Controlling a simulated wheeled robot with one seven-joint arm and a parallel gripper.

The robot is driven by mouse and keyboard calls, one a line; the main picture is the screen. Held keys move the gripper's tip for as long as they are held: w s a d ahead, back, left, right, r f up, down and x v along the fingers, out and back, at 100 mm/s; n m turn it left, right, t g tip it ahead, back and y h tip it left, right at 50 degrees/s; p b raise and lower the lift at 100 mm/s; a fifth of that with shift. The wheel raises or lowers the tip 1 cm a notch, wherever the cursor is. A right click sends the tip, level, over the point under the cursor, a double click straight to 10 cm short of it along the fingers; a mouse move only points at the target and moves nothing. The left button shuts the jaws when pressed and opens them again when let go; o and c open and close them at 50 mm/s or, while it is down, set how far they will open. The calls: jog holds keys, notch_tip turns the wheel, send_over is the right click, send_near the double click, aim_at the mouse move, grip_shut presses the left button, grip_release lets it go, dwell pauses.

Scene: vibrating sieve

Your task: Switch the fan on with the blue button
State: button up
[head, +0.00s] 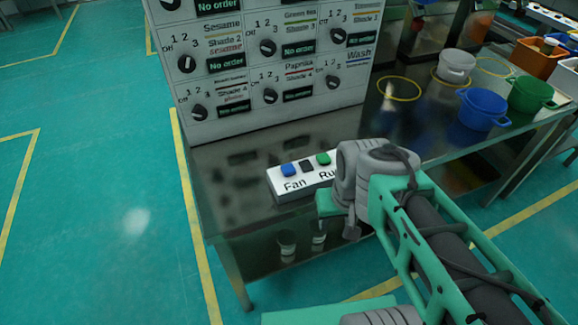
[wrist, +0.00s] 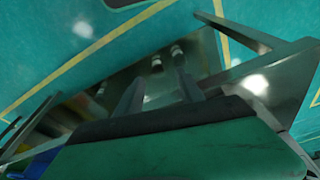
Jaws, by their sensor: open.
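The white button box (head: 285,189) lies on the dark shiny table near its front edge in the head view. Its blue button (head: 288,170) sits above the word "Fan". A black piece (head: 306,166) and a green button (head: 323,159) are to its right. My wrist covers the box's right end and part of its second label. My gripper (wrist: 158,82) is open and looks empty, its two dark fingers apart in the wrist view. In the head view its fingertips are mostly hidden by my wrist, to the right of the blue button. The button box cannot be made out in the wrist view.
A panel of black knobs (head: 270,80) stands behind the box. Blue (head: 483,108), green (head: 532,94) and white (head: 456,66) pots stand on the table (head: 225,205) at right. Small containers (head: 287,247) show below the tabletop. The tabletop left of the box is clear.

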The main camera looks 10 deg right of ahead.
grip_shut()
dwell(1.4)
